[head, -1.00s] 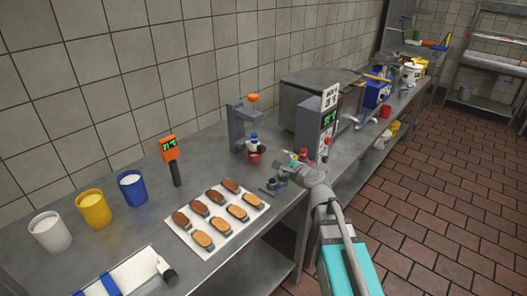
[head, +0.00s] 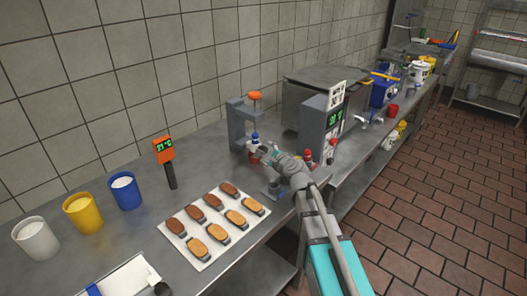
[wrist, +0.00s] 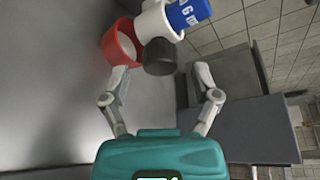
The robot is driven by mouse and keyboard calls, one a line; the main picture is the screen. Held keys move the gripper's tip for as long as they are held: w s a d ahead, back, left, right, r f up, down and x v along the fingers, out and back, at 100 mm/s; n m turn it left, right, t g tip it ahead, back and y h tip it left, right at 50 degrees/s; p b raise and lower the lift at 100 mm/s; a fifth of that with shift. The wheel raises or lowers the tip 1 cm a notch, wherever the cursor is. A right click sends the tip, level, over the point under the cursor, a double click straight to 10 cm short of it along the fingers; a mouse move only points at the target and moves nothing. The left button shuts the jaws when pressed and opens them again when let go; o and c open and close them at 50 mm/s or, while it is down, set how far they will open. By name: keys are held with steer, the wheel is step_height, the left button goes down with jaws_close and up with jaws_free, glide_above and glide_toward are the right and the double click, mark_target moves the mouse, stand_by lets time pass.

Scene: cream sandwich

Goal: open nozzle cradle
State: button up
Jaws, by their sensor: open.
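A grey stand (head: 237,124) with an orange knob (head: 254,95) on top stands on the steel counter near the wall. A small white part with a blue top (head: 255,136) sits at the stand. In the wrist view the blue piece (wrist: 188,13), the white body (wrist: 156,20), a black round knob (wrist: 160,58) and a red ring or cup (wrist: 121,42) show close together. I cannot tell which part is the cradle. My gripper (wrist: 161,73) is open and empty, its fingers on either side of the black knob in the picture; contact is not visible. My gripper (head: 268,153) hides part of the stand's base.
A tray of brown and tan pastries (head: 187,263) lies left of my arm. A grey machine with a green display (head: 335,118) stands close on the right, with red-topped bottles (head: 331,145) before it. White, yellow and blue cups stand at left.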

steer(key=shift+x, duration=0.9)
steer(key=shift+s, duration=0.1)
jaws_close()
